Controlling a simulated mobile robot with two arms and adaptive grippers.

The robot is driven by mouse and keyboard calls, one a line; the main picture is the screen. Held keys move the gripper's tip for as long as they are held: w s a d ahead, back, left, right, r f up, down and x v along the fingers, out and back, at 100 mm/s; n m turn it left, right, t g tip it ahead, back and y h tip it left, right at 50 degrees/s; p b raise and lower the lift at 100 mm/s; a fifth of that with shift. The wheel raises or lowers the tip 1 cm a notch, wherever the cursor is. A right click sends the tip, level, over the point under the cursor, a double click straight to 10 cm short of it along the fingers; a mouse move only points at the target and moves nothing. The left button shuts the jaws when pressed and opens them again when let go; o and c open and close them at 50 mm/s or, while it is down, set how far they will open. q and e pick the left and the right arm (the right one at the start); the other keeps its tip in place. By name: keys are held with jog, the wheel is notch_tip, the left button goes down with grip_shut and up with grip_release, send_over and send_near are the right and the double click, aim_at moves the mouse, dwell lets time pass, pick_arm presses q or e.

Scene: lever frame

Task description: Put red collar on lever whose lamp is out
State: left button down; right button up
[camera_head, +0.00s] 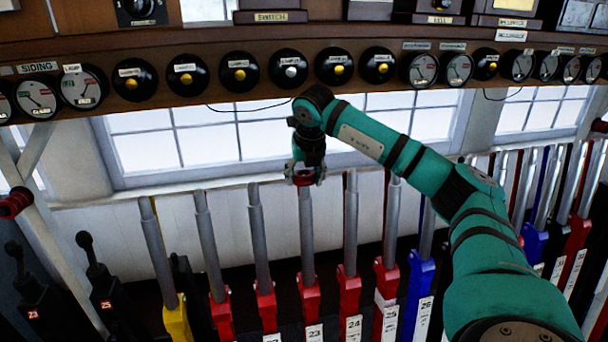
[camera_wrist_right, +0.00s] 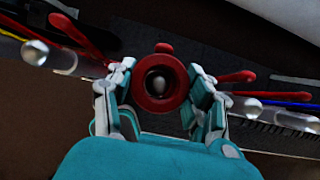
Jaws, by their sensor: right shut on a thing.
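My right gripper (camera_head: 304,176) is shut on the red collar (camera_head: 303,181), holding it at the top of the grey-handled lever marked 23 (camera_head: 307,235). In the right wrist view the red collar (camera_wrist_right: 140,100) is a ring between the fingers of my right gripper (camera_wrist_right: 160,95), and the rounded lever top (camera_wrist_right: 158,83) shows through its hole. I cannot tell whether the collar is around the tip or just above it. In the row of round lamps, one lamp (camera_head: 290,71) is pale grey; its neighbours are yellow. My left gripper is out of view.
Neighbouring levers stand close by on the left (camera_head: 259,240) and right (camera_head: 351,225). A wooden shelf (camera_head: 225,110) with lamps and dials runs above, in front of windows. Yellow (camera_head: 177,322) and blue (camera_head: 418,285) lever bases stand farther out to either side.

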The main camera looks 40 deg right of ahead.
jog(key=shift+s+a+f+b, duration=0.1)
jog(key=shift+s+f+b, duration=0.05)
jog(key=shift+f+b, duration=0.8)
jog(key=shift+f, duration=0.25)
jog(key=o, duration=1.2)
jog(key=shift+c, duration=0.2)
jog(key=shift+o, duration=0.9)
jog(key=shift+r, duration=0.15)
jog(key=p+v, duration=0.5)
jog(key=v, duration=0.4)
jog(key=shift+s, duration=0.1)
